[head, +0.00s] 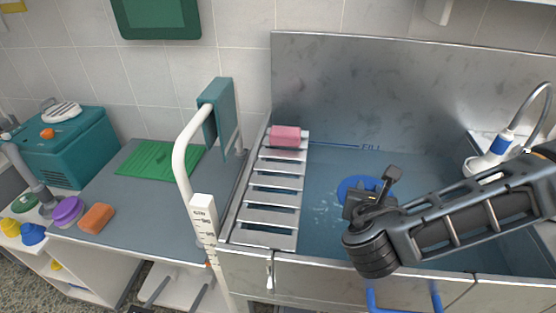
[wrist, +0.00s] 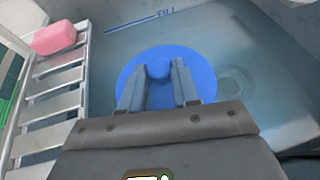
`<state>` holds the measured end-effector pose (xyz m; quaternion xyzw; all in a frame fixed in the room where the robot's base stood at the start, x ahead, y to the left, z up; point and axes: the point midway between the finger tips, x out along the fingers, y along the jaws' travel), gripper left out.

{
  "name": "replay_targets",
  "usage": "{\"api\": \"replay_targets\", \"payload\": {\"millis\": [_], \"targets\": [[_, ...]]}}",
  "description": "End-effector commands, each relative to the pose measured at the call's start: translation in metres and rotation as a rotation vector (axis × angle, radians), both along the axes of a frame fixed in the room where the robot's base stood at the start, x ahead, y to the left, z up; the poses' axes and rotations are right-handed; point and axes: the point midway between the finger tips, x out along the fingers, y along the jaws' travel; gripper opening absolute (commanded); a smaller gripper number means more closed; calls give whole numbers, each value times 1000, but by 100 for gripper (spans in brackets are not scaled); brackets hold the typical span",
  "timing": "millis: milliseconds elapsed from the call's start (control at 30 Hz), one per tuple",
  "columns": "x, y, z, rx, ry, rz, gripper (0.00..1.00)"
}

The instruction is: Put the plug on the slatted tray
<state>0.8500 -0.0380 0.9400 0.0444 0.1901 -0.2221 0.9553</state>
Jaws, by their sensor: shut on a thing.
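The plug is a round blue disc with a knob; it shows in the head view (head: 350,185) partly behind my gripper and in the wrist view (wrist: 130,78). My gripper (head: 384,184) is over the sink basin, its fingers (wrist: 160,85) shut on the plug's knob. I cannot tell whether the plug touches the basin floor. The slatted tray (head: 272,198) is a pale metal rack along the left side of the sink. It also shows at the left of the wrist view (wrist: 50,110).
A pink sponge (head: 285,136) sits on the far end of the tray. A white and blue sprayer (head: 490,155) is at the right. The nearer slats are bare.

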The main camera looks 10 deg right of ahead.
Motion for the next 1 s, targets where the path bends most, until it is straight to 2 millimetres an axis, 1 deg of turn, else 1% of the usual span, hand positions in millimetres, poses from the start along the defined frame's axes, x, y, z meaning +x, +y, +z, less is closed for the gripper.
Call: {"api": "replay_targets", "payload": {"millis": [33, 200, 300, 400, 467, 600, 800, 900, 1000], "targets": [[-6, 12, 10, 5, 2, 44, 0], [-23, 52, 19, 8, 0, 195, 0], [-27, 71, 20, 9, -1, 268, 0], [-27, 83, 24, 9, -3, 328, 0], [-27, 89, 28, 8, -4, 362, 0], [-23, 97, 44, 9, -7, 444, 0], [-21, 100, 73, 4, -7, 535, 0], [-21, 100, 81, 1, -4, 558, 0], [-19, 106, 82, 2, -1, 570, 0]]}}
